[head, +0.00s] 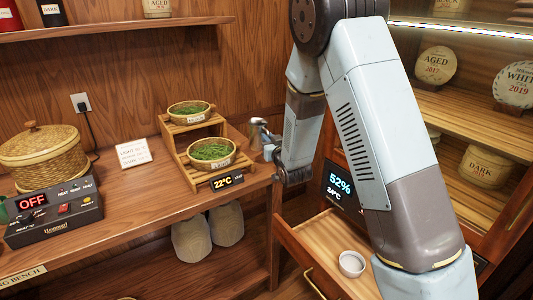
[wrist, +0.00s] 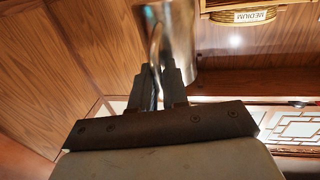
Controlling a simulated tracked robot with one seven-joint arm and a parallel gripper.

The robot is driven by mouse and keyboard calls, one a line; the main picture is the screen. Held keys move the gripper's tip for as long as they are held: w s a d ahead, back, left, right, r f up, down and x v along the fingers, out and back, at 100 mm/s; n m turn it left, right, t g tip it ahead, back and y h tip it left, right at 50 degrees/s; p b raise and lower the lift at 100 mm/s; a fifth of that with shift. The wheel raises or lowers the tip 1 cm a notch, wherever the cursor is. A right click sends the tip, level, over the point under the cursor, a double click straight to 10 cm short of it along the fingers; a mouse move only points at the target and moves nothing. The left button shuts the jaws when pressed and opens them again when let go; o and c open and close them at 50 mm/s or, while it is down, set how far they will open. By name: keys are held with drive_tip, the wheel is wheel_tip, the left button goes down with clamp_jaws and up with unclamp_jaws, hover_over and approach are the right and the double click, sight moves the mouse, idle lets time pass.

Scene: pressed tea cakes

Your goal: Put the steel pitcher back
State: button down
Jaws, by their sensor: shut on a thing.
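The steel pitcher (wrist: 178,35) is in the wrist view, a shiny metal cylinder with its handle between my fingers. My gripper (wrist: 160,82) is shut on that handle. In the head view the pitcher (head: 258,134) shows small and partly hidden beside my gripper (head: 276,152), near the right end of the wooden bench (head: 120,222). It is just right of the two-step wooden stand (head: 180,152). I cannot tell from these views whether its base touches the bench.
The stand holds two baskets of green leaves (head: 211,151), with a 22°C display (head: 227,181) in front. A control box reading OFF (head: 55,217) and a lidded basket (head: 42,155) are at left. An open drawer (head: 318,238) holds a white cup (head: 351,263). Shelves with tea cakes are at right.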

drive_tip(key=shift+w+a+f, duration=0.2)
drive_tip(key=shift+w+f, duration=0.7)
drive_tip(key=shift+f, duration=0.2)
drive_tip(key=shift+w+a+f, duration=0.2)
drive_tip(key=shift+w+f, duration=0.65)
drive_tip(key=shift+f, duration=1.8)
drive_tip(key=c, duration=1.1)
unclamp_jaws()
